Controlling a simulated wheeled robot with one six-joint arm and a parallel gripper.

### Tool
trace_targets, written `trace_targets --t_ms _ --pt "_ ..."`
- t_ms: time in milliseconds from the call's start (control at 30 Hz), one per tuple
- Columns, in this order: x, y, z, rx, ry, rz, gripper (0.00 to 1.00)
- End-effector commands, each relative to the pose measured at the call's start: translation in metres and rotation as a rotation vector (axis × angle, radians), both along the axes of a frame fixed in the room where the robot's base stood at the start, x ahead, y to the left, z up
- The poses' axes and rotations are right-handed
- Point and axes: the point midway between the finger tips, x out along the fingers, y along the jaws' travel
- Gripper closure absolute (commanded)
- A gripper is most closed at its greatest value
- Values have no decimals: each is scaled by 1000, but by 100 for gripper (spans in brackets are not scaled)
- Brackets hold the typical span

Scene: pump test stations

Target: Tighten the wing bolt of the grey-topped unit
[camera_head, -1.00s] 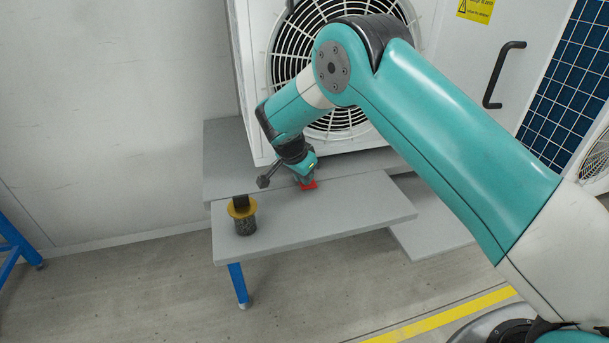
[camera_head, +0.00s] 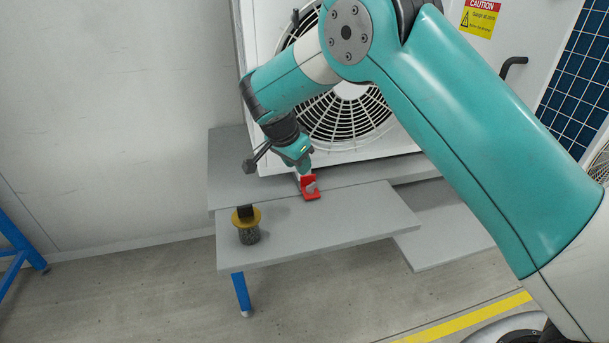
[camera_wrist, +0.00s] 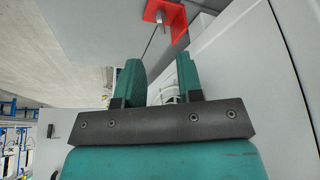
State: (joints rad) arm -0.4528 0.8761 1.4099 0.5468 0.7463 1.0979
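A red bracket (camera_head: 311,193) sits on the grey bench near its back edge. It also shows in the wrist view (camera_wrist: 157,13), with a small grey bolt-like part (camera_wrist: 174,18) on it; I cannot tell if this is the wing bolt. My gripper (camera_head: 303,170) is just above and behind the bracket in the head view. In the wrist view its two teal fingers (camera_wrist: 160,78) are apart, with nothing seen between them. A unit with a yellow flange, dark ribbed body and black top (camera_head: 246,225) stands at the bench's left. No clearly grey-topped unit shows.
The grey bench (camera_head: 340,230) is clear to the right of the bracket. A white cabinet with a round fan grille (camera_head: 345,120) rises close behind. A lower grey shelf (camera_head: 450,235) lies at the right. A blue stand (camera_head: 18,245) is at far left.

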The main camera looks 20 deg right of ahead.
Motion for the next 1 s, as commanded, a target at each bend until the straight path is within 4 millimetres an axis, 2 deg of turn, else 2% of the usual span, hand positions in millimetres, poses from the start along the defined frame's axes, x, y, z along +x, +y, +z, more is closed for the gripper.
trace_targets --t_ms 33,100,300,500,833,933,1000 --pt "-2 5 15 2 -3 2 66" --pt "-5 10 29 2 -3 2 66" --pt "-12 21 59 0 -2 1 66" --pt "-14 24 68 0 1 0 66" --pt "-16 24 71 3 5 12 66" --pt "-25 19 83 18 30 90 66" --pt "-39 14 98 41 63 205 66"
